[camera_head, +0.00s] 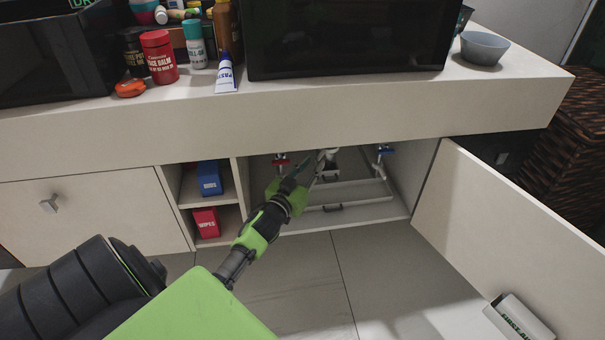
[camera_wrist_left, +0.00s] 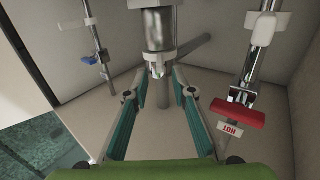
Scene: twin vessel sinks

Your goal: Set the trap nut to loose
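My left gripper (camera_head: 308,170) reaches into the open cabinet under the counter. In the left wrist view its two teal-padded fingers (camera_wrist_left: 161,78) are apart, with nothing held between them. A chrome drain fitting with a white ring (camera_wrist_left: 157,55) stands just beyond the fingertips, roughly centred between them. A grey pipe (camera_wrist_left: 172,100) runs on behind the gap. I cannot tell which ring is the trap nut, nor whether the fingers touch it. In the head view the white drain part (camera_head: 329,155) is partly hidden by the gripper. My right gripper is in neither view.
A red HOT valve handle (camera_wrist_left: 238,114) and a blue valve handle (camera_wrist_left: 88,60) flank the drain. The cabinet door (camera_head: 510,235) stands open at right. Shelves with a blue box (camera_head: 209,178) and a red wipes box (camera_head: 207,222) are left of the opening.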

